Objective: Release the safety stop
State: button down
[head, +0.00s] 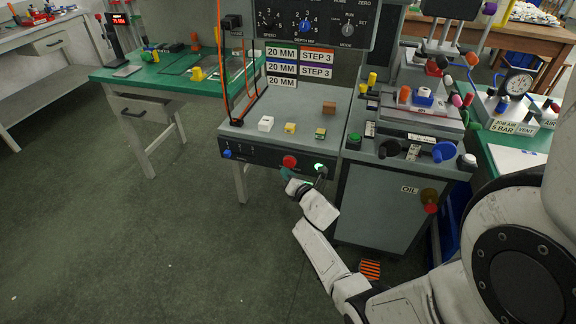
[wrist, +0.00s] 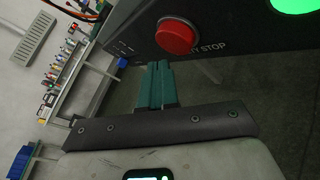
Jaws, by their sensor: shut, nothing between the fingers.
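The safety stop is a red mushroom button (head: 289,161) on the dark front panel of the pad printer's left part. In the wrist view the red button (wrist: 176,37) stands out from the panel, with lettering ending in "STOP" beside it. My gripper (wrist: 158,65) has green fingers pressed together with nothing between them. Its tips are just below the button in the wrist view; whether they touch it I cannot tell. In the head view my gripper (head: 286,174) is small and sits right under the button.
A lit green button (head: 319,167) is right of the stop, also in the wrist view (wrist: 294,4). A blue knob (head: 227,153) is at the panel's left. Small blocks lie on the grey top (head: 270,108). The floor (head: 130,240) at left is clear.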

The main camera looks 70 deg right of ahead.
jog(key=shift+a, duration=0.1)
jog(key=a+b, duration=0.1)
jog(key=a, duration=0.2)
jog(key=a+b, duration=0.1)
jog(key=a, duration=0.1)
jog(key=shift+s+a+b, duration=0.2)
jog(key=shift+a+b, duration=0.1)
jog(key=shift+a, duration=0.1)
dwell(0.8)
